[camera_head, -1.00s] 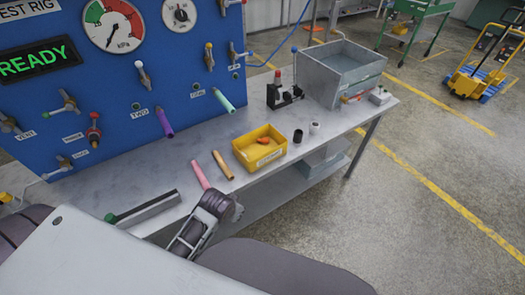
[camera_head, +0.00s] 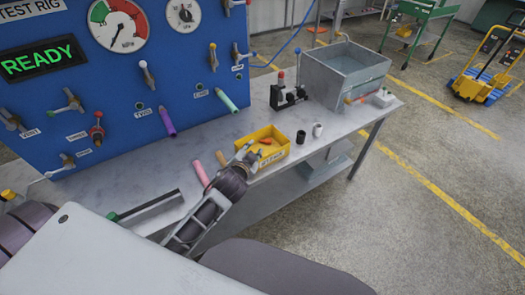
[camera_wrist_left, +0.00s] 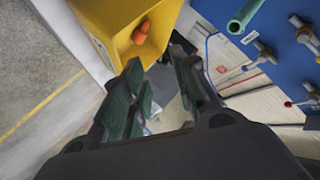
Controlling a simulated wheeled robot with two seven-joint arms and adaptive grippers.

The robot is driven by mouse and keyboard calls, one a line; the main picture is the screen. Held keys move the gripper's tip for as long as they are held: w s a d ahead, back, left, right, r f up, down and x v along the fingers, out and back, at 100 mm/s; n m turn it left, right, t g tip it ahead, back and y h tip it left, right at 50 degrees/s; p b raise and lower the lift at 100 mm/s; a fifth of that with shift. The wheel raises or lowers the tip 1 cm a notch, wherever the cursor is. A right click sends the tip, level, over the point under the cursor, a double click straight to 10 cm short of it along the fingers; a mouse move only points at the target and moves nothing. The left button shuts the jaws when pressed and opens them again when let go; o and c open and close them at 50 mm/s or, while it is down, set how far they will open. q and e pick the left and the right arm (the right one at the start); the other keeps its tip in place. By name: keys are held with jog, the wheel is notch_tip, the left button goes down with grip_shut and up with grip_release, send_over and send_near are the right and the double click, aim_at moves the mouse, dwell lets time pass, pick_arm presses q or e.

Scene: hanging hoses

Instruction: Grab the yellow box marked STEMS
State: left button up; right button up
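The yellow box (camera_head: 281,155) sits on the grey workbench, with a small orange piece (camera_head: 266,140) inside and a pale label on its front wall, too small to read. My left gripper (camera_head: 246,154) is at the box's near left side and hides part of it. In the left wrist view the box (camera_wrist_left: 103,18) is at the upper left, just beyond the fingers. The left gripper (camera_wrist_left: 160,72) is open there, with nothing seen between its fingers. I cannot tell whether a finger touches the box. My right gripper is not in view.
A pink tube (camera_head: 201,173) and a partly hidden tan tube (camera_head: 221,158) lie left of the box. A black cup (camera_head: 300,137) and a white cup (camera_head: 317,130) stand right of it. The blue test rig (camera_head: 70,105) stands behind; a grey bin (camera_head: 345,75) is farther right.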

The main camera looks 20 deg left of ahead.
pick_arm(q)
jog(key=w+d+r+m+t+h, duration=0.3)
jog(key=d+r+m, duration=0.15)
jog(key=r, duration=0.35)
jog(key=w+d+r+m+t+h, duration=0.3)
jog(key=d+r+m+t+h, duration=0.15)
jog(key=r, duration=0.35)
jog(key=s+d+r+m+g+h, duration=0.2)
jog(key=d+m+g+h, duration=0.35)
jog(key=m, duration=0.35)
jog(key=s+d+r+m+g+h, duration=0.2)
jog(key=s+d+m+g+h, duration=0.25)
jog(key=m, duration=0.45)
notch_tip(320, 180, down, 11)
jog(key=m+g+y, duration=0.5)
jog(key=m+g, duration=0.2)
jog(key=m, duration=0.2)
jog(key=w+a+f+y, duration=0.2)
jog(key=a+y, duration=0.2)
jog(key=a, duration=0.4)
jog(key=w+a+f+m+y, duration=0.1)
jog(key=a+f+y, duration=0.2)
jog(key=a, duration=0.6)
jog(key=shift+w+a+y, duration=0.2)
jog(key=shift+w+y, duration=0.2)
jog(key=shift+y, duration=0.35)
